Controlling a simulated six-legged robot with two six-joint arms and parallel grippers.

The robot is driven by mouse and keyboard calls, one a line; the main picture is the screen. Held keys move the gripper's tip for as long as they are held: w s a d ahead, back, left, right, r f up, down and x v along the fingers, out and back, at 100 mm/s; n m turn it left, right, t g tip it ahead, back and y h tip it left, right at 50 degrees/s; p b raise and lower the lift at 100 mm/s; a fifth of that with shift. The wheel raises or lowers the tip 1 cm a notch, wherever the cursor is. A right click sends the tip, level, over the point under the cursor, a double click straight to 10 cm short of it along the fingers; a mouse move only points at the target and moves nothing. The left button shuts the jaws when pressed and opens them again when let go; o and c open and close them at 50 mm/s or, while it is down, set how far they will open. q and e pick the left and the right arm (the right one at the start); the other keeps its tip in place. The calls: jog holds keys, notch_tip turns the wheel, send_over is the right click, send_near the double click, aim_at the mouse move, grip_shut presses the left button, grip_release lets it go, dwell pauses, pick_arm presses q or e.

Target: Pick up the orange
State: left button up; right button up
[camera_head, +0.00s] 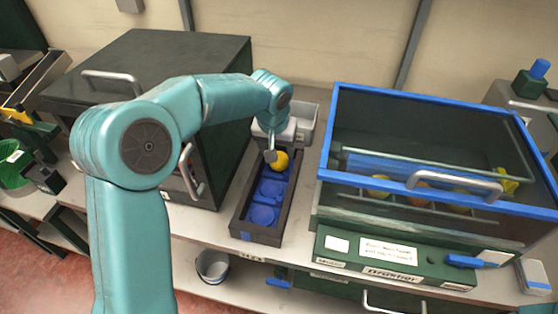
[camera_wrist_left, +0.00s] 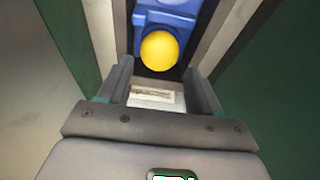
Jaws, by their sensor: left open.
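The orange (camera_head: 281,161), yellow-orange in colour, sits at the far end of a dark tray (camera_head: 262,235) with blue round holders (camera_head: 264,214). In the left wrist view the orange (camera_wrist_left: 160,50) lies just beyond the fingertips, between their lines. My left gripper (camera_head: 270,155) is over the far part of the tray, beside the orange in the head view. In the left wrist view its two fingers (camera_wrist_left: 161,85) are apart with nothing between them. Its far finger is partly hidden in the head view. My right gripper is not in view.
A dark green cabinet (camera_head: 150,75) stands close on the tray's left. A glass-lidded case with a blue frame (camera_head: 440,95) holding several fruits stands on its right. A grey bin (camera_head: 306,115) is behind. A bucket (camera_head: 212,265) sits below the table edge.

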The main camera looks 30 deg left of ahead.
aim_at(279, 155)
pick_arm(q)
jog(key=x, duration=0.5)
jog(key=shift+s, duration=0.1)
jog(key=shift+c, duration=0.3)
jog(key=c, duration=0.7)
jog(key=shift+o, duration=0.2)
notch_tip(279, 155, up, 20)
jog(key=p, duration=0.2)
jog(key=shift+f+p, duration=0.15)
jog(key=shift+p, duration=0.25)
